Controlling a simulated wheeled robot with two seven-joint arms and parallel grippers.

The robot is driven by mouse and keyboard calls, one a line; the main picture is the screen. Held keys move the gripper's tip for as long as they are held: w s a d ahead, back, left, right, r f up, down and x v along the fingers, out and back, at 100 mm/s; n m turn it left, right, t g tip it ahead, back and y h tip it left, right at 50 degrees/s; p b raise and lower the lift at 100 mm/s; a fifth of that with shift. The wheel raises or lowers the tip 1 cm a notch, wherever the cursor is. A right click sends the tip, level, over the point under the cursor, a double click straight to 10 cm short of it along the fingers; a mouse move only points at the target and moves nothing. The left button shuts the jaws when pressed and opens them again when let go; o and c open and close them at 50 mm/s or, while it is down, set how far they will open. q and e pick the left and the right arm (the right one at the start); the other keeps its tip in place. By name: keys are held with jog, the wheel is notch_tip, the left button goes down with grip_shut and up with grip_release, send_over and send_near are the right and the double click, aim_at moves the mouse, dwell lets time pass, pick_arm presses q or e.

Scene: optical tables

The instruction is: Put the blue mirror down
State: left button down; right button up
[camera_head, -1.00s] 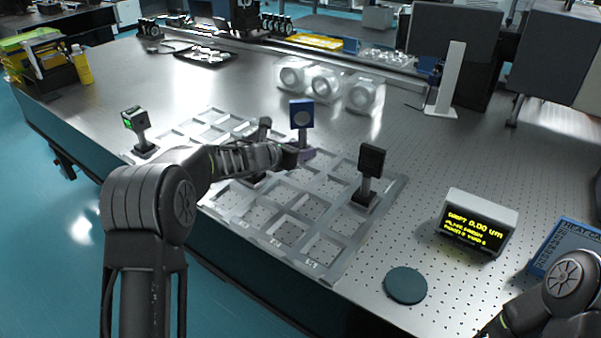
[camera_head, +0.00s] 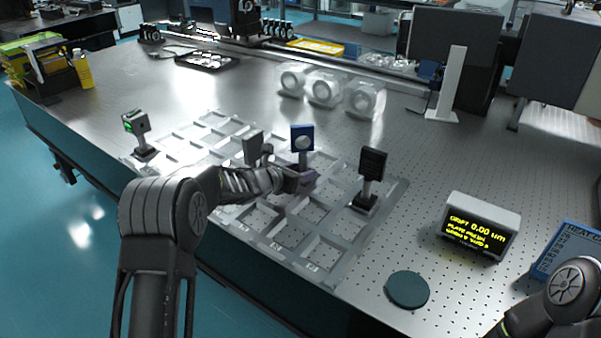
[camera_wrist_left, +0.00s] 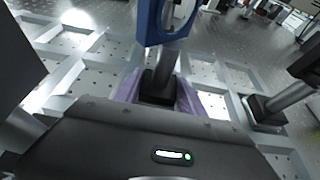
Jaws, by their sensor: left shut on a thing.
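The blue mirror (camera_head: 302,138), a blue square plate with a round face, stands upright on a grey post over the pale compartment grid (camera_head: 345,262). My left gripper (camera_head: 304,177) is shut on the mirror's mount low down, with purplish fingers on both sides of it. In the left wrist view, the blue mirror (camera_wrist_left: 168,22) is cut by the top edge. Its dark base (camera_wrist_left: 158,88) shows between the fingers (camera_wrist_left: 165,97). Whether the base touches the grid is hidden. My right gripper is out of view; only part of the right arm shows.
A black mount (camera_head: 371,178) stands in the grid just right of the mirror. A grey mount (camera_head: 253,147) stands behind my left wrist, and a green-faced mount (camera_head: 137,128) at the grid's left. A display box (camera_head: 480,226) and a dark round disc (camera_head: 407,289) lie to the right.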

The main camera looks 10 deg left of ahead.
pick_arm(q)
jog(key=c, duration=0.6)
grip_release()
jog(key=shift+f, duration=0.1)
jog(key=b+v, duration=0.1)
jog(key=v, duration=1.1)
